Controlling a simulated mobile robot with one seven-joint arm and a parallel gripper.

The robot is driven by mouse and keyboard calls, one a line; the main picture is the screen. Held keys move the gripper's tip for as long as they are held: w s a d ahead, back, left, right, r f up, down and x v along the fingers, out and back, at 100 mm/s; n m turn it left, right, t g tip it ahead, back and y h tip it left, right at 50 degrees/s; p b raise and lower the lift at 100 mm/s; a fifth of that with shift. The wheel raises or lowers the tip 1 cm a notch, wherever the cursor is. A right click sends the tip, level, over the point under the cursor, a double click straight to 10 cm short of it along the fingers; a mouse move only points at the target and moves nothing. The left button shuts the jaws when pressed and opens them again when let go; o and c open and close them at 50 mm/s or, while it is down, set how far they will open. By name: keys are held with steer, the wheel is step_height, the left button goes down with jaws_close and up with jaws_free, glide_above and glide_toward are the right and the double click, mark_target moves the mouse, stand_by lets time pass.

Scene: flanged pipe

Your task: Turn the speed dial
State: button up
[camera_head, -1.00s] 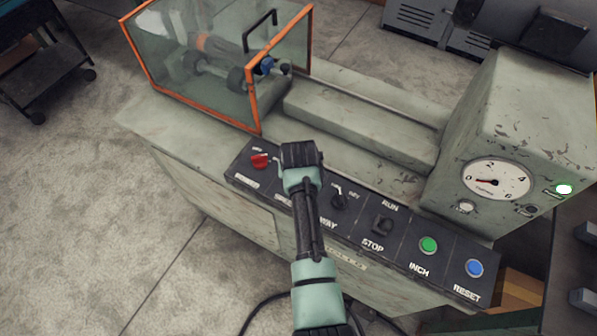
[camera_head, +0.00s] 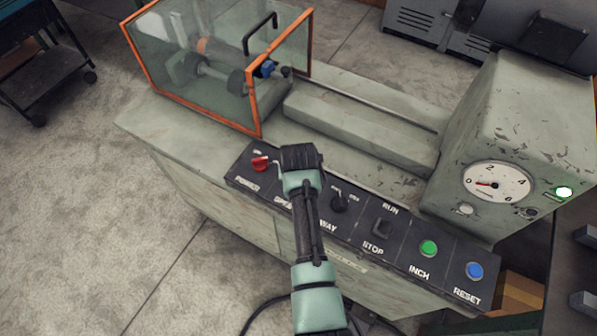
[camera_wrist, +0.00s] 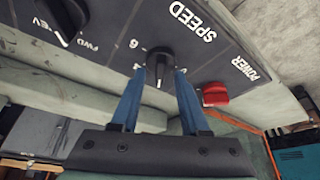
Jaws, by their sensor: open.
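The speed dial is a black round knob with a pale pointer line (camera_wrist: 159,68) in the wrist view, under the upside-down SPEED label. Its pointer faces down in that view, towards my gripper. My gripper (camera_wrist: 159,76) is open, with one blue finger on each side of the dial. I cannot tell whether the fingers touch it. In the head view my gripper (camera_head: 300,160) is over the SPEED place on the panel and hides the dial.
The panel also carries a red power knob (camera_head: 261,163), a black way selector (camera_head: 339,203), a run/stop switch (camera_head: 382,228), a green inch button (camera_head: 428,248) and a blue reset button (camera_head: 474,270). An orange-framed guard (camera_head: 254,105) stands behind. The gauge (camera_head: 496,183) reads near zero.

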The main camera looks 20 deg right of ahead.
steer(key=v, duration=1.2)
steer(key=shift+s+r, duration=0.15)
steer(key=shift+r, duration=0.1)
steer(key=shift+r, duration=0.1)
